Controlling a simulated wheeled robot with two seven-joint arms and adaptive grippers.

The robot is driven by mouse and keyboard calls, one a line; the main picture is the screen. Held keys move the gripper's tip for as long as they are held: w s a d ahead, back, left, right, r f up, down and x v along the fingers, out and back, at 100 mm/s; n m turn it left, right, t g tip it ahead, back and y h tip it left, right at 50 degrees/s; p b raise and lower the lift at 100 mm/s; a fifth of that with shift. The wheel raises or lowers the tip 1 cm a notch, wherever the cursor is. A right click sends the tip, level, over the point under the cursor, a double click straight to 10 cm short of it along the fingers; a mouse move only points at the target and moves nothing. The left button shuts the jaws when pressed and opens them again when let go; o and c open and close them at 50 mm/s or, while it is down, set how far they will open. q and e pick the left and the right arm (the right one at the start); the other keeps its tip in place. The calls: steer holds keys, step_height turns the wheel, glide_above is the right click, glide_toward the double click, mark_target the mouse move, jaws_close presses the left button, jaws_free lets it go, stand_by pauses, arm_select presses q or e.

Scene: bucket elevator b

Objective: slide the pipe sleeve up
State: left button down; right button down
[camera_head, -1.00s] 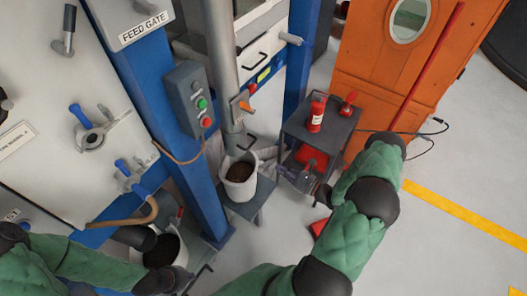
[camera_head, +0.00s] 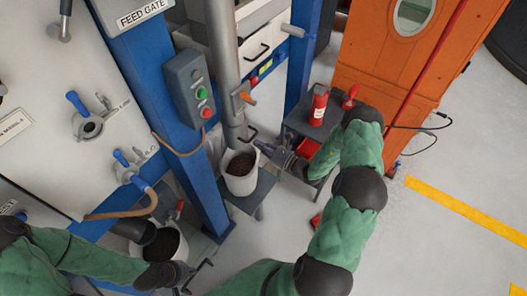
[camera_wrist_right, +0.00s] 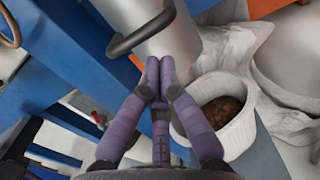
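The pipe sleeve (camera_head: 233,112) is the grey lower end of the slanted pipe, with an orange lever and a dark loop handle (camera_head: 249,134). It stands over a white bucket (camera_head: 241,180) of dark grain. My right gripper (camera_head: 267,147) is just right of the handle in the head view. In the right wrist view its purple fingertips (camera_wrist_right: 159,68) are close together, below the handle (camera_wrist_right: 140,30) and in front of the sleeve (camera_wrist_right: 172,45); contact is unclear. My left gripper (camera_head: 188,272) is low beside another bucket (camera_head: 166,247), its fingers unclear.
A grey cart (camera_head: 318,120) with a red bottle (camera_head: 318,109) stands behind my right arm. A blue post (camera_head: 160,110) with a button box (camera_head: 190,88) is left of the pipe. The bucket stands on a small stand (camera_head: 253,200). Open floor lies at the right.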

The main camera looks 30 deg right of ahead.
steer(key=shift+w+r, duration=0.1)
steer(key=shift+r, duration=0.2)
step_height(320, 180, up, 2)
steer(key=shift+r+p, duration=0.2)
steer(key=shift+p, duration=0.7)
